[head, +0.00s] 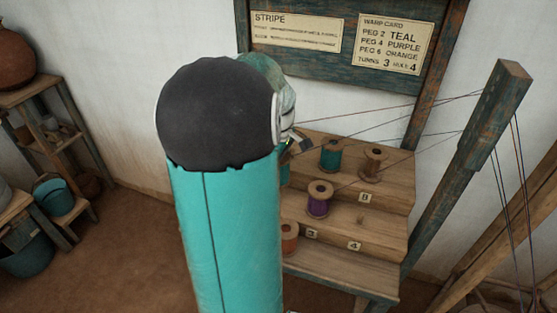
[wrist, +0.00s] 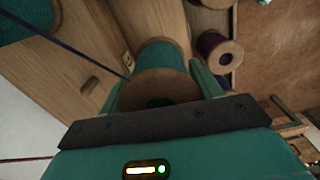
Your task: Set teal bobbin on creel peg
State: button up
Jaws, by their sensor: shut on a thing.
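My gripper (wrist: 158,88) is shut on a teal bobbin (wrist: 164,54), with a green finger on each side of its wooden flange. The flange faces the wrist camera. In the head view my arm hides most of the gripper, and a sliver of teal (head: 285,175) shows beside it. The stepped wooden creel (head: 385,240) stands behind. I cannot tell whether the held bobbin touches the creel or a peg. The warp card (head: 395,43) reads peg 2 teal, peg 4 purple, peg 6 orange.
Another teal bobbin (head: 331,154) and a brown bobbin (head: 372,165) stand on the upper step. A purple bobbin (head: 319,199) and an orange bobbin (head: 289,238) stand lower. Taut threads cross above the creel to a slanted post (head: 487,120) at right.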

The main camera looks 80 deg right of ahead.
jog(key=shift+f, duration=3.8)
jog(key=o, duration=1.3)
jog(key=shift+d, duration=0.1)
jog(key=shift+o, duration=0.2)
jog(key=shift+d+r, duration=0.1)
jog(key=shift+r, duration=3.4)
jog(key=shift+w+a, duration=0.1)
jog(key=shift+a, duration=0.1)
